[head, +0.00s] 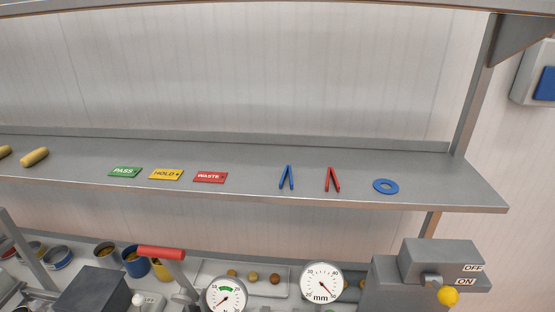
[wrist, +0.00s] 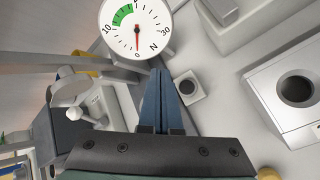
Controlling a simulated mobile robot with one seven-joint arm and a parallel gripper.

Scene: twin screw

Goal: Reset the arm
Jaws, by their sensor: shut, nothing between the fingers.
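My gripper (wrist: 160,73) shows in the wrist view, its two blue-grey fingers together with nothing between them. The fingertips point up the picture, just below the round dial marked N (wrist: 145,20). Whether they touch anything below is hard to tell. In the head view I cannot make out my gripper or arm. The dial with a green band (head: 227,296) stands at the bottom of the head view.
A grey shelf (head: 240,185) crosses above the bench, holding coloured tags, tweezers and a blue ring (head: 386,186). A red-handled lever (head: 161,253), a mm dial (head: 321,283) and an OFF/ON box (head: 425,265) with a yellow knob stand below. A socketed block (wrist: 297,88) is right in the wrist view.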

